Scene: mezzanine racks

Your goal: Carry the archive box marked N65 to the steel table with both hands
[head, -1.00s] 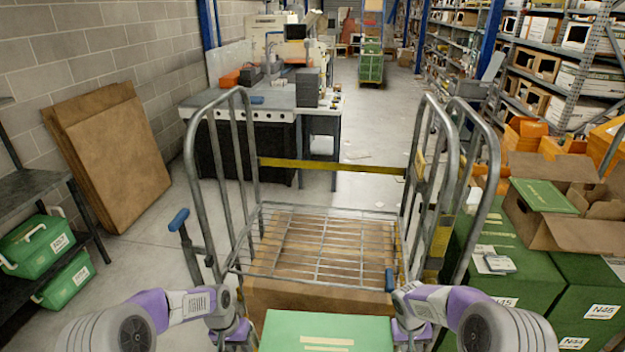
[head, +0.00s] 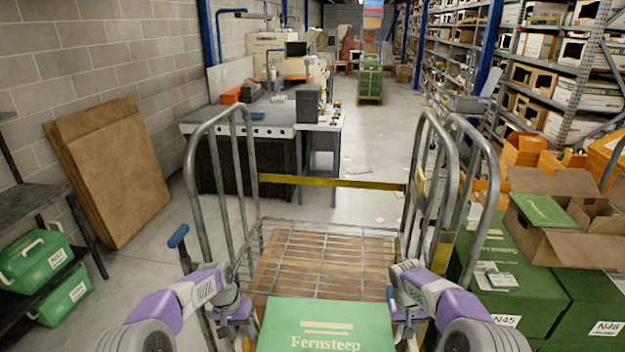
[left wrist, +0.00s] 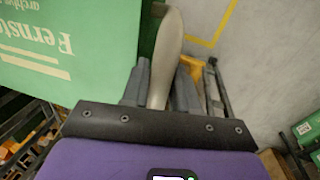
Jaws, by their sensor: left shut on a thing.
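The green archive box (head: 325,325) with pale "Fernsteep" lettering is at the bottom centre of the head view, held up in front of me. Its number label is not visible. My left gripper (head: 243,316) is shut on a pale handle at the box's left side; the handle (left wrist: 168,45) shows between the fingers in the left wrist view. My right gripper (head: 409,318) is at the box's right side; its jaws are too hidden to read. A grey-topped table (head: 255,122), likely the steel table, stands beyond the cage trolley, left of centre.
A wire cage trolley (head: 333,182) with brown boards under its mesh stands directly ahead, between me and the table. Green boxes (head: 520,300) and an open carton (head: 570,235) are close on the right. Cardboard sheets (head: 115,185) lean on the left wall. Free floor (head: 385,150) runs beyond.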

